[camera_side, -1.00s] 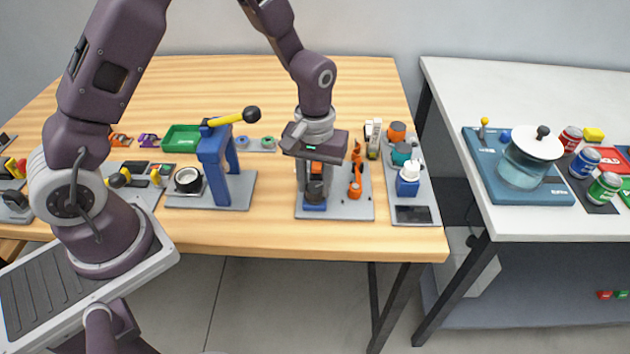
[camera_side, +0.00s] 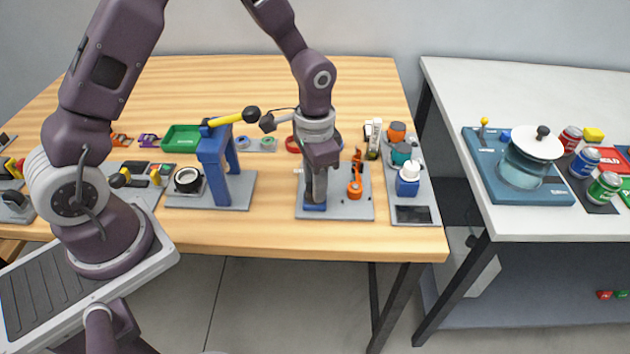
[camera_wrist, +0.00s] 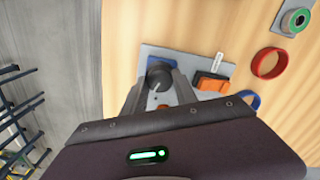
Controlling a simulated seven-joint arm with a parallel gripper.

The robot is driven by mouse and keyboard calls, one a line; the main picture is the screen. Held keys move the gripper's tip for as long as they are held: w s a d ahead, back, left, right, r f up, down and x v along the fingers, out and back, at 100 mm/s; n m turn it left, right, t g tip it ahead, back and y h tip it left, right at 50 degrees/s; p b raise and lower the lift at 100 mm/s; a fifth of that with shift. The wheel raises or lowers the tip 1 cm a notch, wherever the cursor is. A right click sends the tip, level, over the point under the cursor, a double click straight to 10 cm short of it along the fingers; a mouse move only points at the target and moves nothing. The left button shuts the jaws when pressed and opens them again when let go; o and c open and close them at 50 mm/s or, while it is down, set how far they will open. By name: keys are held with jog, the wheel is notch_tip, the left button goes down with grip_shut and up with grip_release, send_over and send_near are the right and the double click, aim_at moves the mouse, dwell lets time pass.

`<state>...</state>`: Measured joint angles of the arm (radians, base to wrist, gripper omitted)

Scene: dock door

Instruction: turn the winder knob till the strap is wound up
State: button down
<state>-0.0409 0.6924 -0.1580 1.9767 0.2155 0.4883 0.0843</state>
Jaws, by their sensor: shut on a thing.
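The winder knob (camera_wrist: 158,76) is a dark round knob in the wrist view, between the two fingers of my gripper (camera_wrist: 160,88). My gripper (camera_side: 318,190) points down over the grey base plate (camera_side: 345,205) in the side view and is shut on the knob. It hides most of the winder there; only its blue foot (camera_side: 314,207) shows below the fingers. An orange strap part (camera_side: 355,187) stands on the plate to the right of my gripper. In the wrist view an orange and black block (camera_wrist: 211,83) sits right of the knob. I cannot tell how much strap is wound.
A blue press with a yellow lever (camera_side: 232,117) stands to the left. A plate with a blue and white bottle (camera_side: 408,182) is close on the right. A red ring (camera_wrist: 270,63) lies behind the winder plate. The wood table front (camera_side: 270,235) is clear.

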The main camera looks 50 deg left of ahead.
jog(key=shift+m, duration=1.1)
jog(key=c, duration=1)
grip_release()
jog(key=shift+o, duration=0.2)
jog(key=shift+r, duration=0.1)
notch_tip(320, 180, up, 7)
jog(key=shift+f, duration=0.1)
